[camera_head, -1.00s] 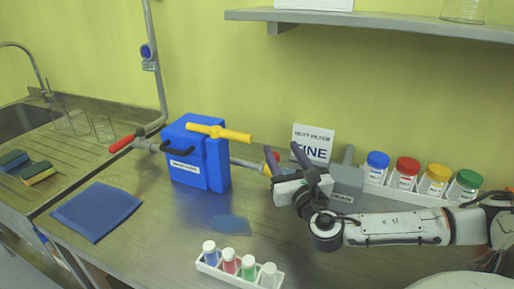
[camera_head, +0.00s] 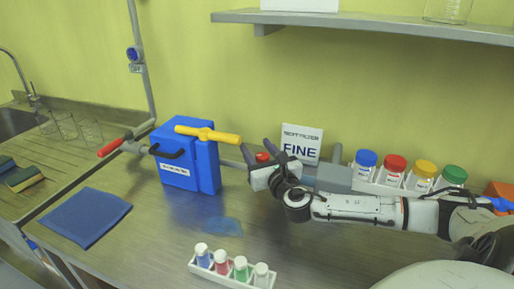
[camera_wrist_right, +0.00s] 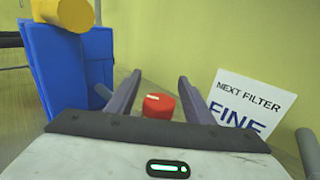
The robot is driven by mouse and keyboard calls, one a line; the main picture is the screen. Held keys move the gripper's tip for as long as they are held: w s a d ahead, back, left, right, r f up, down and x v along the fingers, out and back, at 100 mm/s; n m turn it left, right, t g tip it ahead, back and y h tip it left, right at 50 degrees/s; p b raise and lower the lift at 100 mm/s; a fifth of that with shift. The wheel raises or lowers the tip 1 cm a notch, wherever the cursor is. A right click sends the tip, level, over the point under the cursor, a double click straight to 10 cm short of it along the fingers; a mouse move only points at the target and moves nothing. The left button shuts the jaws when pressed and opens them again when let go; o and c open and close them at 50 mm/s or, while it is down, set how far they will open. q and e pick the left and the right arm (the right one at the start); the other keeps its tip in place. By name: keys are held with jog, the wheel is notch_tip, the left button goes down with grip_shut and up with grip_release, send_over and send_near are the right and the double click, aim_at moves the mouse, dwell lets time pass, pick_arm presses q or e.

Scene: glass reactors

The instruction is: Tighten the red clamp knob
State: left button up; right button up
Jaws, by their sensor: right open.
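The red clamp knob (camera_head: 262,157) is at the right end of the pipe beside the blue filter housing (camera_head: 205,168). In the right wrist view the knob (camera_wrist_right: 158,106) has a pale mark on top and sits between my fingers, with space on both sides. My right gripper (camera_head: 258,150) is open around the knob, its fingers pointing toward the wall; it also shows in the wrist view (camera_wrist_right: 160,80). The gripper body hides the knob's lower part. My left gripper is out of view.
A yellow T-handle (camera_head: 207,134) tops the housing. A "NEXT FILTER FINE" sign (camera_head: 301,145) and a grey block (camera_head: 334,176) stand close right of the gripper. A rack of small bottles (camera_head: 228,277) is in front. A shelf (camera_head: 370,24) hangs above.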

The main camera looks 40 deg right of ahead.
jog(key=shift+w, duration=0.1)
jog(key=c, duration=1.1)
jog(key=shift+o, duration=0.2)
jog(key=shift+m+h, duration=0.3)
jog(key=s+m+g+h, duration=0.1)
jog(key=m+g+h, duration=0.2)
jog(key=m+g, duration=0.1)
jog(key=s+d+m+g+h, duration=0.1)
jog(key=m+g+h, duration=0.3)
jog(key=g, duration=0.2)
jog(key=s+d+m+g+h, duration=0.1)
jog(key=m+g+h, duration=0.3)
jog(key=g, duration=0.1)
jog(key=shift+s+d+r, duration=0.1)
jog(key=shift+d, duration=0.15)
